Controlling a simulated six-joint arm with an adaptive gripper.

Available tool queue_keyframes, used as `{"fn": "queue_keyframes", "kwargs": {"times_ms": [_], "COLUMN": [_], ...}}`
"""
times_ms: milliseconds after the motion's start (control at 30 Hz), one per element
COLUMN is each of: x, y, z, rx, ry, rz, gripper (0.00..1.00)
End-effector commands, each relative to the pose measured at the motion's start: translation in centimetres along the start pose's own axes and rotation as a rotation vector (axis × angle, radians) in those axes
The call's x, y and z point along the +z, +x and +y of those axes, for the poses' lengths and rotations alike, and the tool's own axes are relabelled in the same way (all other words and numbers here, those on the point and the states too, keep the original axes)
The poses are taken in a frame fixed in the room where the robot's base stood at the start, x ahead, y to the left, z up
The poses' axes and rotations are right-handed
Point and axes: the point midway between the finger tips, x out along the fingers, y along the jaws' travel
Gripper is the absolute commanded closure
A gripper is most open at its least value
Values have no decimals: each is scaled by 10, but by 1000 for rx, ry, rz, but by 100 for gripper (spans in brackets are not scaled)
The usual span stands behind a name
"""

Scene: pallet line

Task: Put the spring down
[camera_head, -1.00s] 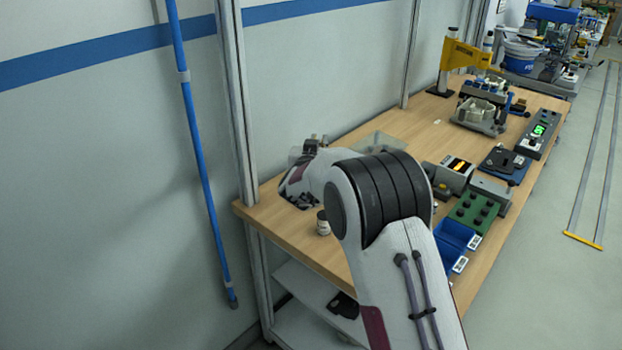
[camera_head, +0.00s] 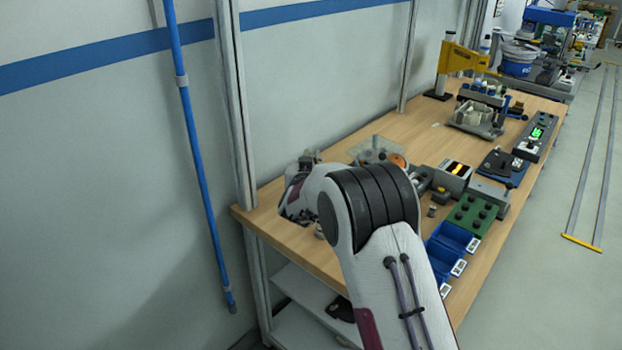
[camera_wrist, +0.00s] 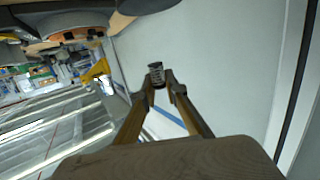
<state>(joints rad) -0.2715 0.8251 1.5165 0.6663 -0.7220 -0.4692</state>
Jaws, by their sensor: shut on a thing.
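In the wrist view the spring (camera_wrist: 157,74) is a small dark, ribbed cylinder at the tips of my gripper (camera_wrist: 160,86). The two fingers are shut on it, and the pale wall lies behind it. In the head view my wrist is at the left end of the bench (camera_head: 290,233), near the wall. My fingers and the spring cannot be made out there; my own arm hides part of that area.
Right of my arm are blue bins (camera_head: 452,240), a green block with dark knobs (camera_head: 473,215) and a small metal cylinder (camera_head: 432,210). A clear tray (camera_head: 366,150) stands behind my arm. A yellow press (camera_head: 462,56) is at the far end. A blue pole (camera_head: 190,120) stands left.

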Motion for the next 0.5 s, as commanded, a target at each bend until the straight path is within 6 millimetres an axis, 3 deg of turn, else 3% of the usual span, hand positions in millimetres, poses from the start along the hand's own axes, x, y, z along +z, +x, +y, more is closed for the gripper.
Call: {"fn": "queue_keyframes", "kwargs": {"times_ms": [200,500], "x": [26,31], "y": [4,5], "z": [0,0], "rx": [0,0], "ry": [0,0], "rz": [0,1], "gripper": [99,99]}}
